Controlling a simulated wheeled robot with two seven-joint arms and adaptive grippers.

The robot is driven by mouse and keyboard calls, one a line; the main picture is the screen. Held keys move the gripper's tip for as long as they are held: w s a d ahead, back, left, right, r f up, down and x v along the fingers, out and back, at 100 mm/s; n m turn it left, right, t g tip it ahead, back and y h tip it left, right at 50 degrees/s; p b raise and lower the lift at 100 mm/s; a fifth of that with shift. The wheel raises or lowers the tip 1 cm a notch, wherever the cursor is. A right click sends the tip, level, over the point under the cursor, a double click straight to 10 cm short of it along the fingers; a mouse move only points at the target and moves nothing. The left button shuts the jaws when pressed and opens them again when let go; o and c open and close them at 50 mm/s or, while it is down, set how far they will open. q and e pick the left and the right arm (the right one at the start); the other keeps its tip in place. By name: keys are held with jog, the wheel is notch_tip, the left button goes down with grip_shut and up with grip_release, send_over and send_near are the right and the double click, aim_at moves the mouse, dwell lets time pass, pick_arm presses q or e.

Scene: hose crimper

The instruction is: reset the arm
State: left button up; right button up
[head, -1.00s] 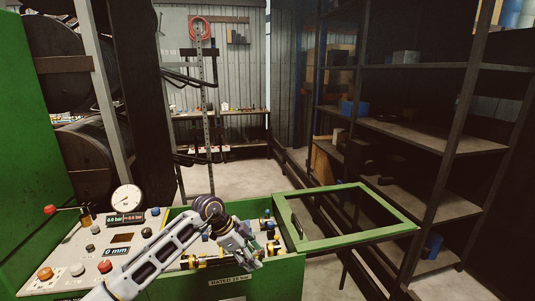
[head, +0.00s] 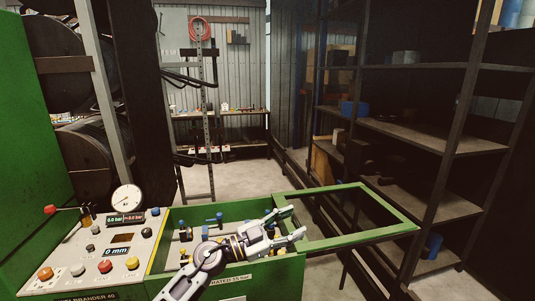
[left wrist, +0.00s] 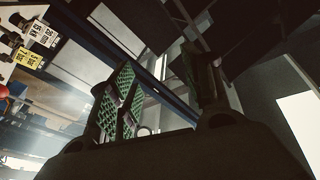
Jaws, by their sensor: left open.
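My left gripper (head: 293,224) is over the front right part of the green crimper's open box (head: 190,212), its fingers spread and empty, pointing right toward the hinged lid frame. In the left wrist view its green-padded fingers (left wrist: 160,88) stand apart with nothing between them. My left arm covers part of the box front and of the blue and brass fittings inside (head: 213,219). My right gripper is not in view.
The control panel (head: 75,262) with coloured buttons, a red lever and a round gauge (head: 126,198) lies left of the box. The green lid frame (head: 350,237) sticks out to the right. Dark shelving (head: 420,135) stands at the right. The floor behind is clear.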

pick_arm(q)
jog(key=w+a+f+n+t+y, duration=0.1)
jog(key=w+a+n+t+y, duration=0.1)
jog(key=a+n+t+y, duration=0.55)
jog(key=w+a+f+n+t+y, duration=0.1)
jog(key=a+f+n+t+y, duration=0.1)
jog(key=a+n+t+y, duration=0.5)
jog(key=s+a+f+n+g+y, duration=0.2)
jog(key=s+a+f+g+y, duration=0.15)
jog(key=a+f, duration=0.3)
jog(key=s+a+f+n+g+y, duration=0.2)
jog(key=s+a+f+n+g, duration=0.1)
jog(key=a+f+g, duration=0.3)
jog(key=s+a+f+m+g+h, duration=0.1)
jog(key=s+f+m+g, duration=0.1)
jog(key=s+f+g, duration=0.65)
jog(key=s+f+m+g, duration=0.1)
jog(key=s+f, duration=0.5)
jog(key=s, duration=0.8)
notch_tip(320, 180, down, 33)
jog(key=s, duration=0.2)
jog(key=s+a+f+g, duration=0.1)
jog(key=s+a+f, duration=0.1)
jog(key=s+f, duration=0.7)
jog(key=s+a+f+g, duration=0.1)
jog(key=s+a+f, duration=0.2)
jog(key=s+f, duration=0.7)
jog(key=s, duration=0.3)
jog(key=shift+a+f, duration=0.2)
jog(key=shift+a, duration=0.1)
